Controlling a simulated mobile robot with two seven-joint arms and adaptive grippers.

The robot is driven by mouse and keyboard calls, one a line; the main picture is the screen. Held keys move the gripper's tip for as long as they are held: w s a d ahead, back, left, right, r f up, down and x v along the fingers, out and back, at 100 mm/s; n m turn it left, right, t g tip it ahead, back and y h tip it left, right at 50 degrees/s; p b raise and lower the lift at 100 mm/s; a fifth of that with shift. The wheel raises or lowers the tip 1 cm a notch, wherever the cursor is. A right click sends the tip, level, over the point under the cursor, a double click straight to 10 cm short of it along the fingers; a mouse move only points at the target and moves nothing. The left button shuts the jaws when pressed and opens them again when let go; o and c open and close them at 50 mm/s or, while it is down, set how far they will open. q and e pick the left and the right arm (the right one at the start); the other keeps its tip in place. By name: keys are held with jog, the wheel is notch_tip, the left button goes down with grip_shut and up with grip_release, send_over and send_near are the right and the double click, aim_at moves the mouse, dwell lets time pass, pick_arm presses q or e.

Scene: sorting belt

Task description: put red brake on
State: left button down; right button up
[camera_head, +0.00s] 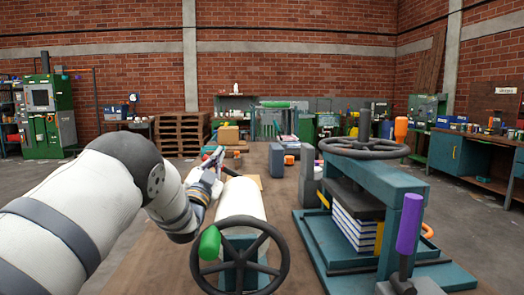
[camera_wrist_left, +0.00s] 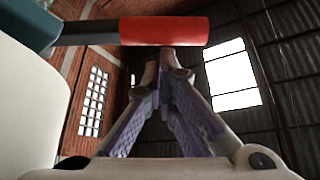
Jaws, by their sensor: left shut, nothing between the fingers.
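The red brake handle (camera_wrist_left: 165,31) is a red cylinder on a dark bar (camera_wrist_left: 90,33) that comes from a teal part at the upper left of the left wrist view. In the head view I cannot clearly make it out; my left arm and gripper are in that area. My left gripper (camera_head: 213,163) is beyond the white roller's left side. Its fingers (camera_wrist_left: 163,62) are shut and empty, tips together at the handle's lower edge in the wrist view. I cannot tell whether they touch it. My right gripper is not in view.
A white roller (camera_head: 241,199) has a dark handwheel (camera_head: 285,262) with a green knob (camera_head: 209,243) in front. On the right stands a teal press (camera_head: 395,185) with a dark top wheel (camera_head: 362,149) and a purple-handled lever (camera_head: 409,223). Grey blocks (camera_head: 307,161) stand between.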

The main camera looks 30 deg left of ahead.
pick_arm(q)
notch_tip(320, 180, down, 6)
jog(key=s+a+n+y, duration=0.1)
jog(key=a+n+y, duration=0.1)
jog(key=n, duration=0.1)
jog(key=shift+s+a+r+b, duration=0.15)
jog(key=shift+s+a+b, duration=0.15)
jog(key=shift+b, duration=0.15)
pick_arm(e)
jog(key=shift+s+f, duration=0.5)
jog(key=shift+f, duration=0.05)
pick_arm(q)
notch_tip(320, 180, up, 5)
jog(key=p, duration=0.2)
jog(key=w+d+f+v, duration=0.1)
jog(key=v, duration=1)
jog(key=shift+d, duration=0.4)
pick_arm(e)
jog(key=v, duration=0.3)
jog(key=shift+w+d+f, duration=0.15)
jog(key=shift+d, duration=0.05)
